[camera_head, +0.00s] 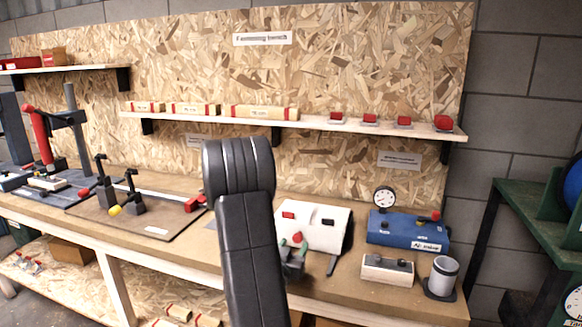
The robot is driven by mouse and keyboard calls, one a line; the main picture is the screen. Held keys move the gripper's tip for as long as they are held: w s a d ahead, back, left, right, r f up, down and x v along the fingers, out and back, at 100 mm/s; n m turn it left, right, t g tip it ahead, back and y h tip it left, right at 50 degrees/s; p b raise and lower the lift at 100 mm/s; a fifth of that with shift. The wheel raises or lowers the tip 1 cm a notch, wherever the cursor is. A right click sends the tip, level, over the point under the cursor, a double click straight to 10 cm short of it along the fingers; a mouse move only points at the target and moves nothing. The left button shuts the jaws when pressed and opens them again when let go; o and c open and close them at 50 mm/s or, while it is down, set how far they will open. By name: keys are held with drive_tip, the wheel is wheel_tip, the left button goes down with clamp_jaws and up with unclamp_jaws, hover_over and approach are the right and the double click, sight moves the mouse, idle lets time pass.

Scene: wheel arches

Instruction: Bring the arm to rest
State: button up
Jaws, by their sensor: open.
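My arm (246,230) rises from the bottom middle of the head view, black and bent at a thick rounded joint near the top. It stands in front of the workbench (350,290) and hides part of it.
A white machine (325,222), a blue unit (400,232) with a dial, a pale block (387,270) and a grey cup (442,275) stand right of the arm. Clamps and a red-handled press (40,135) are at left. A shelf (350,126) runs behind; a green rack (535,220) stands right.

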drive_tip(key=x, duration=0.2)
drive_tip(key=shift+w+d, duration=0.15)
drive_tip(key=shift+w, duration=0.1)
drive_tip(key=shift+p, duration=0.4)
drive_tip(key=shift+s+a, duration=0.2)
drive_tip(key=shift+s, duration=0.2)
